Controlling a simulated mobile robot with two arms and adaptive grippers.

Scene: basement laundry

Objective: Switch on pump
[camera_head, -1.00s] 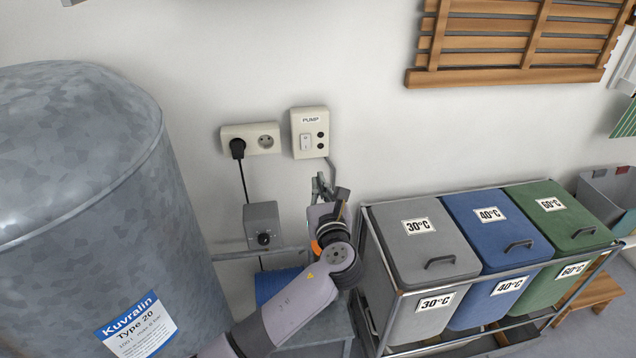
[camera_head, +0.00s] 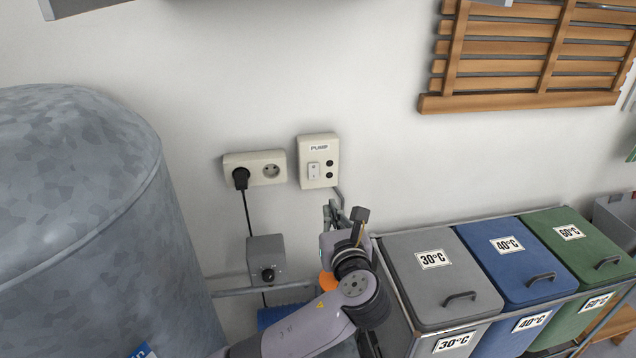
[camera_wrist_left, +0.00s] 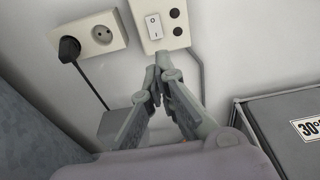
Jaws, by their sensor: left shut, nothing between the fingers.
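The cream pump switch box (camera_head: 319,150), labelled PUMP, is on the wall right of the socket. It has a white rocker switch (camera_head: 314,171) at lower left and two dark round buttons or lamps at right. The left wrist view shows the rocker (camera_wrist_left: 154,26) with its O and I marks. My left gripper (camera_head: 333,206) is shut and empty, its tips pointing up just below the box. In the left wrist view its fingertips (camera_wrist_left: 157,72) meet below the rocker and look apart from it. My right gripper is in neither view.
A double socket (camera_head: 268,170) with a black plug (camera_head: 241,178) is left of the box. A grey knob box (camera_head: 266,258) sits below it. A galvanised tank (camera_head: 75,210) fills the left. Laundry bins (camera_head: 440,280) stand at right.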

